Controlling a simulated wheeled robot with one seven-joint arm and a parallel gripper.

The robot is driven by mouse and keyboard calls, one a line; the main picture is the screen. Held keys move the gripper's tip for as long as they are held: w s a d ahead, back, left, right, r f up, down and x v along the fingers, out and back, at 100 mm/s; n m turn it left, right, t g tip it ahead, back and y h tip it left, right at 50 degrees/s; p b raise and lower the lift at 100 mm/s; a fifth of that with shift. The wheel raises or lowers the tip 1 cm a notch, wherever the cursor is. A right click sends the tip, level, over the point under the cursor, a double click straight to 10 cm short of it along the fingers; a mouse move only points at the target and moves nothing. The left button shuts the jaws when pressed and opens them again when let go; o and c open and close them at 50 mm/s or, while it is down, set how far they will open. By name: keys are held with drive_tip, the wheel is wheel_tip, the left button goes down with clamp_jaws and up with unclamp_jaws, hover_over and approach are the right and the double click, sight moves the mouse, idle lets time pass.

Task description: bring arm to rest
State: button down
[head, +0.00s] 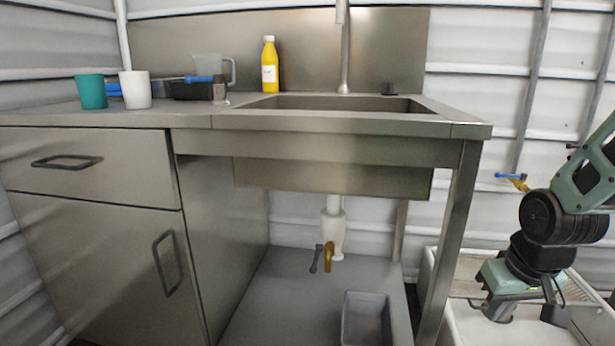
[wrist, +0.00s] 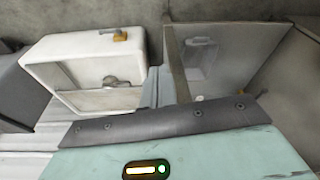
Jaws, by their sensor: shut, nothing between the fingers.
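My arm hangs at the right edge of the head view, bent at a black joint. My gripper (head: 499,306) points down over a white basin (head: 455,322), right of the steel sink unit. Its fingers are small and partly hidden there; they look shut, with nothing held. In the wrist view a teal body with a dark edge strip and a lit indicator fills the bottom, and no fingers can be made out.
The steel counter (head: 330,122) and its right leg (head: 452,240) stand left of my arm. A yellow bottle (head: 269,66), a teal cup (head: 91,92) and a white cup (head: 135,90) stand on top. A grey bin (head: 366,320) sits below the sink. A corrugated wall is behind.

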drive_tip(key=s+a+r+n+g, duration=0.15)
drive_tip(key=s+a+n, duration=0.25)
drive_tip(key=s+a, duration=0.5)
drive_tip(key=s+a+r+n+g, duration=0.1)
drive_tip(key=s+a+r+n, duration=0.25)
drive_tip(key=s+a, duration=0.55)
wheel_tip(320, 180, up, 38)
drive_tip(key=w+a+p, duration=0.1)
drive_tip(key=a+p, duration=0.1)
drive_tip(key=p, duration=3.6)
drive_tip(key=shift+w+a+y+p, duration=0.15)
drive_tip(key=shift+w+y+p, duration=0.15)
drive_tip(key=shift+y+p, duration=0.1)
drive_tip(key=shift+f+n, duration=0.1)
drive_tip(key=shift+n, duration=0.15)
